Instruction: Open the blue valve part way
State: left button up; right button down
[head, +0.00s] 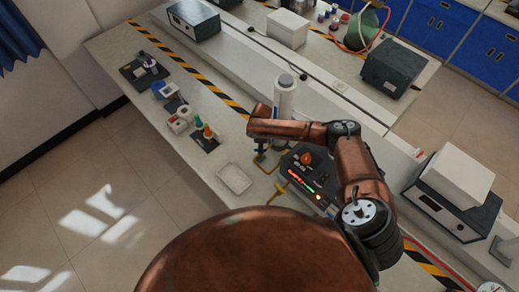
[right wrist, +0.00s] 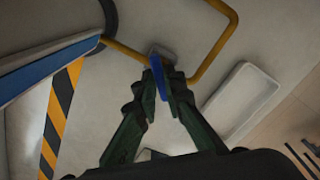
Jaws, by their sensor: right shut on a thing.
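The blue valve's handle (right wrist: 157,76) shows in the right wrist view as a thin blue lever at a grey fitting on a yellow pipe (right wrist: 211,55). My right gripper (right wrist: 161,94) has its dark green fingers closed on the lever, one on each side. In the head view my right gripper (head: 262,153) points down over the bench beside the yellow pipe. The lever is hidden there behind the gripper and arm. How far the lever is turned is hard to tell. My left gripper is not in view.
A white tray (head: 235,192) lies left of the gripper. A dark control box (head: 320,183) with an orange knob and lit indicators is close on the right. A white cylinder (head: 284,97) stands behind. Small items line the bench's left side.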

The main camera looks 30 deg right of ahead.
jog(key=shift+s+a+f, duration=0.1)
jog(key=shift+s+a, duration=0.1)
jog(key=shift+a, duration=0.1)
jog(key=c, duration=2.2)
grip_release()
jog(key=shift+o, duration=0.9)
jog(key=shift+w+d, duration=0.1)
jog(key=shift+d, duration=0.05)
notch_tip(320, 180, up, 12)
